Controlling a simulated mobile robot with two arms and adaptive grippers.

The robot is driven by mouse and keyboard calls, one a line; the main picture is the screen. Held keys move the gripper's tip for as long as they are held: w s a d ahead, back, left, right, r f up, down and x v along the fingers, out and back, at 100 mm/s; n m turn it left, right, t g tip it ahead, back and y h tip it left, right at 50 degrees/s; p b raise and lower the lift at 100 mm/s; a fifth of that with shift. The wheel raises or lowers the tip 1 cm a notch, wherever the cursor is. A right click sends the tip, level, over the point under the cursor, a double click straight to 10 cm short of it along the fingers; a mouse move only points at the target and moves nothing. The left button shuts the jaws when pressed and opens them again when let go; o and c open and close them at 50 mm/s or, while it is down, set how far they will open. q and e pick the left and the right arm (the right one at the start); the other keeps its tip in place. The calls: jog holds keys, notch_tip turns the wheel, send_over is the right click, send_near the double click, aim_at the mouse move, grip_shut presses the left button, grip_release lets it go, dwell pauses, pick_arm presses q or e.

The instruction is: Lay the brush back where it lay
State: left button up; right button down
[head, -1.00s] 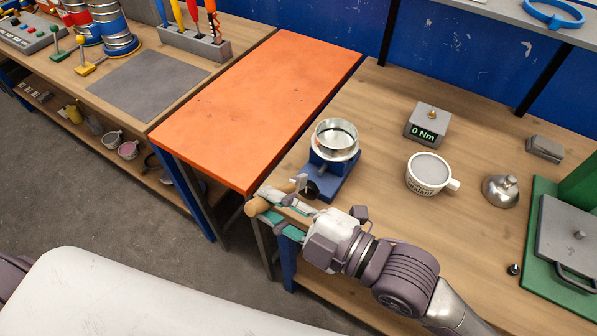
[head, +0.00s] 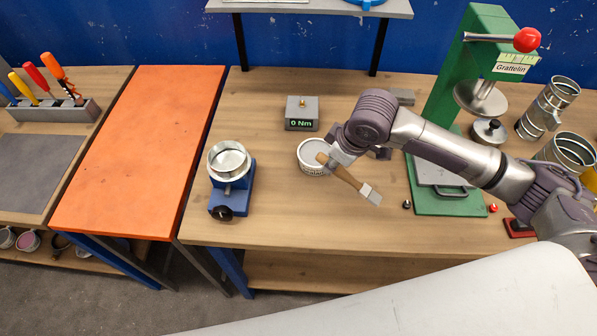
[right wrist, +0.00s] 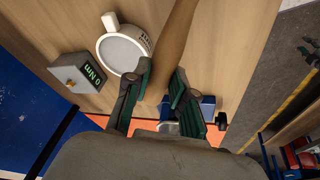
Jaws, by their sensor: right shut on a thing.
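The brush (head: 345,176) has a wooden handle and a grey head at its lower right end. My right gripper (head: 340,166) is shut on its handle and holds it over the wooden bench beside the white sealant pot (head: 311,163). The handle's end overlaps the pot's right side in the head view; the exact height is hard to tell. In the right wrist view the handle (right wrist: 172,45) runs between the two fingers (right wrist: 160,95), and the pot (right wrist: 122,52) lies to the left. My left gripper is not in view.
A blue stand with a metal ring (head: 230,180) is left of the pot, and the torque display (head: 301,113) behind it. A green press (head: 470,90) and metal duct pieces (head: 550,105) stand to the right. The bench front between stand and press is clear. An orange table (head: 140,150) adjoins left.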

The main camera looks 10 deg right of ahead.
jog(key=shift+d+r, duration=0.15)
jog(key=shift+d, duration=0.2)
jog(key=shift+a, duration=0.1)
jog(key=shift+r+p, duration=0.2)
jog(key=shift+p, duration=0.65)
notch_tip(320, 180, down, 4)
jog(key=shift+b, duration=0.85)
jog(key=shift+f+b, duration=0.4)
jog(key=shift+f, duration=1.2)
